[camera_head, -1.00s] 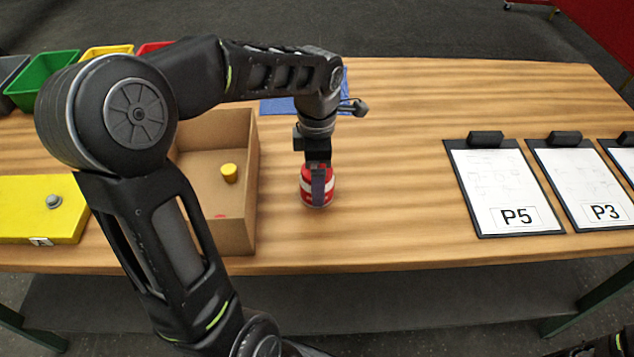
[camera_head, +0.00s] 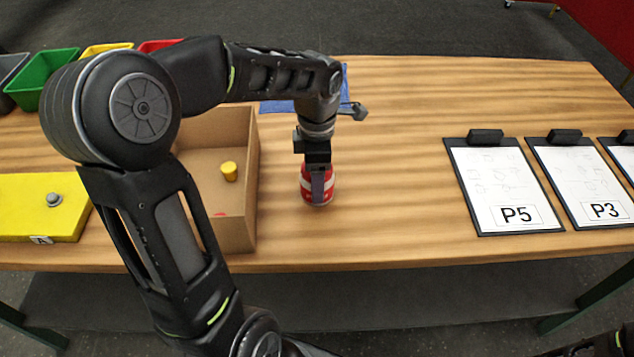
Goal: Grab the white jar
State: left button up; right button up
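A red-and-white jar (camera_head: 331,187) stands upright on the wooden table, just right of the cardboard box. No plain white jar shows. My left gripper (camera_head: 317,187) points down over this jar, with one dark finger in front of its near side. The other finger is hidden, so I cannot tell whether the gripper is closed on the jar or open around it. My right gripper is not in view.
The open cardboard box (camera_head: 241,212) holds a small yellow piece (camera_head: 229,171). A yellow case (camera_head: 35,215) lies at the left, and a blue mat (camera_head: 277,107) lies behind the jar. Clipboards (camera_head: 503,187) lie at the right. The table between jar and clipboards is clear.

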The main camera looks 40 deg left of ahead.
pick_arm(q)
jog(key=c, duration=1.1)
notch_tip(320, 180, up, 10)
jog(key=shift+r+b, duration=0.1)
jog(key=shift+b, duration=0.2)
dwell(0.3)
